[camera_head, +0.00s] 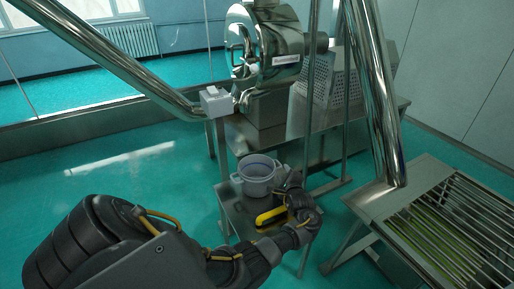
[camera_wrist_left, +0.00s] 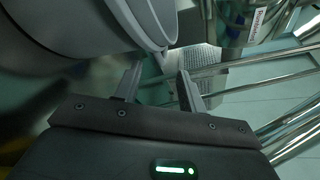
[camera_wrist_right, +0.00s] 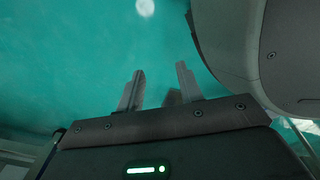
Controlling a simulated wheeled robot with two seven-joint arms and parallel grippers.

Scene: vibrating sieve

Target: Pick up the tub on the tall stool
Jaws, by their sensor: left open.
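The grey tub (camera_head: 257,178) stands upright on the tall metal stool (camera_head: 234,207) in the head view. My left gripper (camera_head: 283,175) is at the tub's right side, near rim height. In the left wrist view the tub (camera_wrist_left: 75,30) fills the upper left. Its rim and a side lug come close to the open fingers (camera_wrist_left: 158,78); I cannot tell whether they touch. My forearm and wrist hide part of the stool. My right gripper (camera_wrist_right: 160,78) is open and empty over green floor in the right wrist view, and is not seen in the head view.
A steel machine (camera_head: 270,50) and a perforated box (camera_head: 335,80) stand on a metal table behind the stool. A slatted steel frame (camera_head: 455,225) stands at the right. Thick steel pipes (camera_head: 372,90) slant down on both sides. Green floor (camera_head: 120,165) is clear at the left.

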